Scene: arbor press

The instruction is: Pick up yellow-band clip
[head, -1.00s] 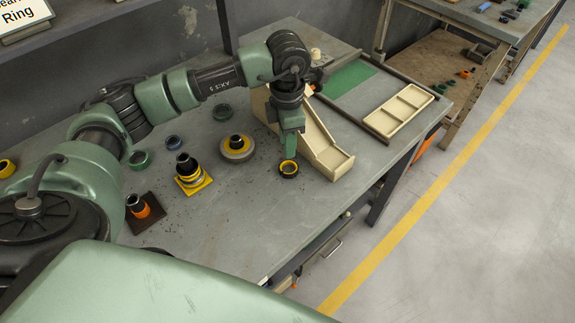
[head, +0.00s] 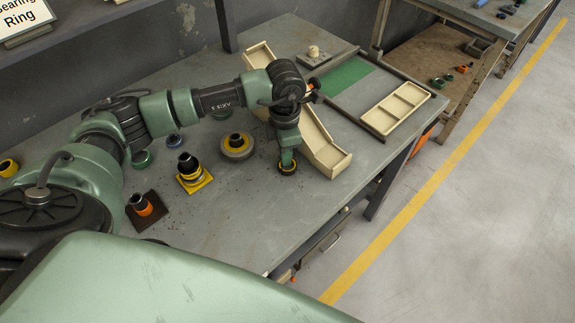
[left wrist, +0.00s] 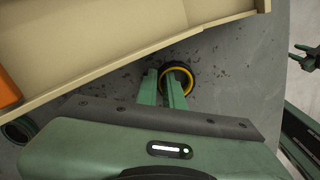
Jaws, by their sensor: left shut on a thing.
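The yellow-band clip, a black ring with a yellow inner band (head: 287,170), lies at the front of the grey bench beside the cream chute. In the left wrist view the clip (left wrist: 185,72) shows just beyond my fingertips. My left gripper (head: 287,161) points down at it and is shut on its near-left wall. In the left wrist view one finger of my left gripper (left wrist: 163,82) overlaps the ring and the other is just left of it. The clip seems still at bench level. My right gripper (left wrist: 305,57) shows at the right edge of the left wrist view, fingers apart and empty.
The cream chute (head: 325,152) stands close behind and right of the clip. A grey-and-yellow disc (head: 237,147), a yellow square base (head: 196,184) and an orange-banded part (head: 140,205) stand left. A cream tray (head: 396,109) lies right.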

